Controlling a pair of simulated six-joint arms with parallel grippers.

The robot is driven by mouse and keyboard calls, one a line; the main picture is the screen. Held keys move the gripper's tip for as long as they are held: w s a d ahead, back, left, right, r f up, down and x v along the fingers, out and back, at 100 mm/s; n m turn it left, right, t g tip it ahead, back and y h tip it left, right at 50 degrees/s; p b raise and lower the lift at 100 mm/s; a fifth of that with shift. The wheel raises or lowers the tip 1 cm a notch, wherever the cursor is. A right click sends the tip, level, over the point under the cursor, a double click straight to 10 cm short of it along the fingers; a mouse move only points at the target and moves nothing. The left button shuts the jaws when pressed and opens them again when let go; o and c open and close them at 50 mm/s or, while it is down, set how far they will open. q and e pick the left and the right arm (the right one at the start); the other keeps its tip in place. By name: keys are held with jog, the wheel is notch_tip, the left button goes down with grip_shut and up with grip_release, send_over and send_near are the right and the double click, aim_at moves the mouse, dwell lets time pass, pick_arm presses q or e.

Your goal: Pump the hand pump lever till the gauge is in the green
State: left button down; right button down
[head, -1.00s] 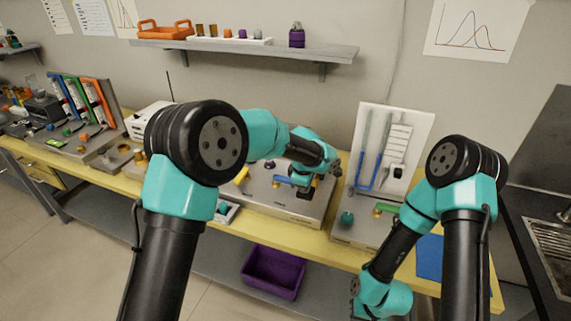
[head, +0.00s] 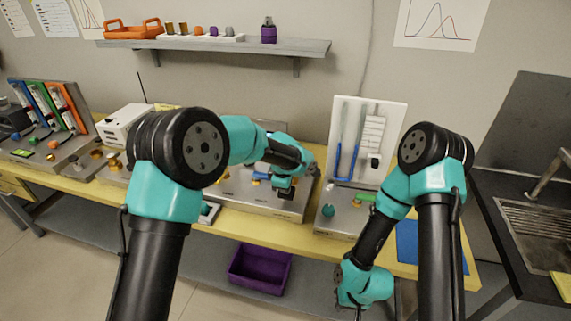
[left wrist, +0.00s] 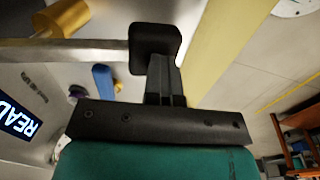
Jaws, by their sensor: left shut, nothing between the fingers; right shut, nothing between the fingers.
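My left gripper (head: 285,193) is over the front right of a grey console (head: 262,207) on the bench. In the left wrist view its shut fingers (left wrist: 163,75) reach to a black block (left wrist: 155,40) at the end of a pale metal bar, which looks like the pump lever (left wrist: 85,51); they appear to touch it, with nothing between them. A blue handle (left wrist: 103,80) lies beside the bar. A screen reading "READ" (left wrist: 18,118) is at the left. My right gripper (head: 357,312) is shut and low at the bottom edge, mostly hidden. I cannot make out the gauge.
A panel with a blue U-tube (head: 346,165) stands right of the console, with a green-handled valve (head: 365,197) at its base. A purple bin (head: 258,270) is on the lower shelf. A blue mat (head: 406,240) and a sink (head: 540,235) are further right.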

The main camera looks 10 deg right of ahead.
pick_arm(q)
jog(key=s+a+r, duration=0.1)
jog(key=s+r, duration=0.1)
jog(key=r, duration=0.4)
jog(key=s+r, duration=0.2)
jog(key=r, duration=0.5)
jog(key=shift+s+a, duration=0.25)
jog(key=shift+a, duration=0.15)
dwell(1.0)
jog(key=s+a+f+m+g+h, duration=0.1)
jog(key=s+a+f+m, duration=0.1)
jog(key=a+f, duration=0.45)
jog(key=s+a+f+m+h, duration=0.15)
jog(key=a+f, duration=0.25)
jog(key=f, duration=0.6)
jog(key=s+a+f+m+g, duration=0.1)
jog(key=s+a+f+m, duration=0.2)
jog(key=a+f, duration=0.35)
jog(key=s+a+f+m, duration=0.2)
jog(key=s+a+f, duration=0.4)
jog(key=s, duration=0.3)
jog(key=s+a+f+m+t, duration=0.1)
jog(key=s+a+f+m, duration=0.2)
jog(key=s+a+f, duration=0.3)
jog(key=s+f, duration=0.2)
jog(key=s, duration=0.2)
jog(key=shift+s, duration=0.25)
jog(key=shift+a+h, duration=0.1)
jog(key=shift+h, duration=0.15)
